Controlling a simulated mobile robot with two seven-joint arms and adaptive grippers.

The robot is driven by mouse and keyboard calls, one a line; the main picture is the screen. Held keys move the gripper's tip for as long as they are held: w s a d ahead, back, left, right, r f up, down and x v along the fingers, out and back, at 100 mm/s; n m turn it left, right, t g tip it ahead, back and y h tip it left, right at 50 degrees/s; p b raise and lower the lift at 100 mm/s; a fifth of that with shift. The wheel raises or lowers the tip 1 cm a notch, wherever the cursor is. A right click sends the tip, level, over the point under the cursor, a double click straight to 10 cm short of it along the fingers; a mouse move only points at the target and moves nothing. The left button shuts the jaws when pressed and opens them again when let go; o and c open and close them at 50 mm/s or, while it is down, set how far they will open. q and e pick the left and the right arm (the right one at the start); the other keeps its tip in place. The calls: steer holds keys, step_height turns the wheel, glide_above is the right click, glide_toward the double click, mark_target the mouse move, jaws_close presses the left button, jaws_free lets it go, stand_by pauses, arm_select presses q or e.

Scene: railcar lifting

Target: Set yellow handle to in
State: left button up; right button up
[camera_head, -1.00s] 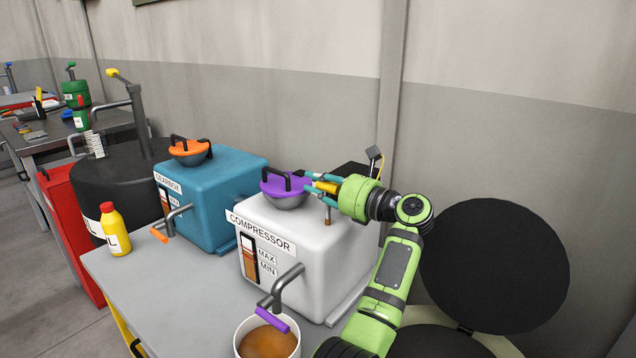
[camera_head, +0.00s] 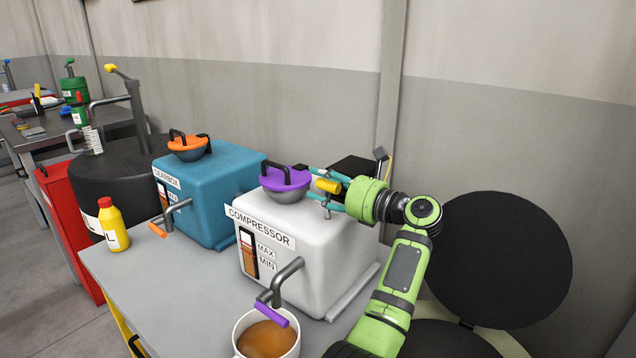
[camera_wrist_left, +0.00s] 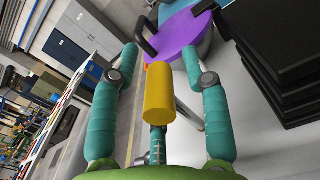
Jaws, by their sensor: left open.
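My left gripper (camera_head: 311,182) is open at the yellow handle, one teal finger on either side. In the left wrist view the handle (camera_wrist_left: 159,95) sits between the spread fingers, with visible gaps on both sides. My right gripper is not in view.
The purple lid (camera_head: 287,181) is just beyond my fingertips. A black box (camera_head: 355,168) stands close behind the gripper. A blue gearbox (camera_head: 215,190), a yellow bottle (camera_head: 113,226) and a white cup of brown liquid (camera_head: 265,340) are on the table.

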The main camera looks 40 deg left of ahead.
mark_target(343, 191)
arm_select(q)
steer(key=d, duration=0.7)
steer(key=w+d, duration=0.1)
steer(key=d, duration=0.2)
steer(key=shift+d, duration=0.25)
